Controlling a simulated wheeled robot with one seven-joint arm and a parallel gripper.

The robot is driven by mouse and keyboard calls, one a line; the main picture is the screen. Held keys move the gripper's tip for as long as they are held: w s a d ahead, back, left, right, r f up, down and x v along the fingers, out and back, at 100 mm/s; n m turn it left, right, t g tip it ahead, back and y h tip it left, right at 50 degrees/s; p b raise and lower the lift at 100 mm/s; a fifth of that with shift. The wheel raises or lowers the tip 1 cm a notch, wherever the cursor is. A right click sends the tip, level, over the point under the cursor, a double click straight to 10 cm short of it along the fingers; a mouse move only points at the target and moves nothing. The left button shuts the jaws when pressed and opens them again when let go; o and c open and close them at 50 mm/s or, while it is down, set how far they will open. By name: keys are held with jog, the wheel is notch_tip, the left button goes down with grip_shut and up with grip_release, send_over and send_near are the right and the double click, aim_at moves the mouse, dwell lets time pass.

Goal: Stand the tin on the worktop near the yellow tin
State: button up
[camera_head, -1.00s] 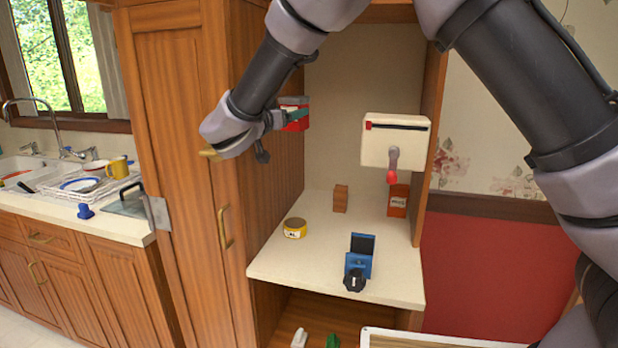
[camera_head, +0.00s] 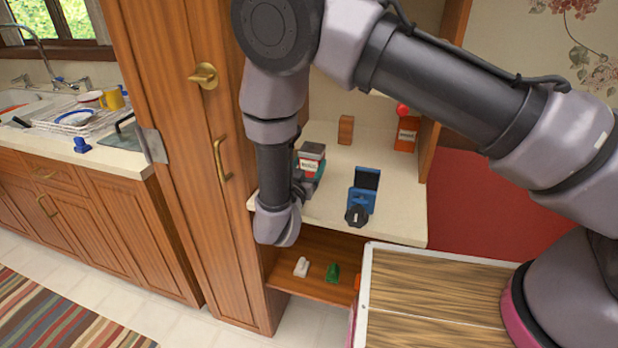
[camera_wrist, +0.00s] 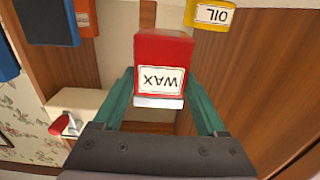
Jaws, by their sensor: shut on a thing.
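My gripper (camera_head: 308,182) is shut on a red tin (camera_head: 311,158) with a white label, at the left part of the worktop (camera_head: 395,222). In the wrist view its green fingers (camera_wrist: 160,82) grip the red tin (camera_wrist: 163,48) from both sides, and its label reads WAX upside down in that picture. I cannot tell whether the tin touches the worktop. The yellow tin (camera_wrist: 208,15), labelled OIL, shows at the top right of the wrist view, apart from the red tin. In the head view my arm hides the yellow tin.
A blue device with a black knob (camera_head: 363,192) stands right of the held tin. A wooden block (camera_head: 345,130) and an orange-red box (camera_head: 407,135) stand farther back. A tall cabinet door (camera_head: 180,120) is at the left. The worktop's front right is bare.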

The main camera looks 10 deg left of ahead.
jog(key=shift+f, duration=2.05)
jog(key=shift+f, duration=0.1)
jog(key=o, duration=1.6)
jog(key=shift+c, duration=0.2)
jog(key=shift+s, duration=0.15)
jog(key=s, duration=1.1)
jog(key=shift+s+a, duration=0.35)
jog(key=shift+a, duration=0.05)
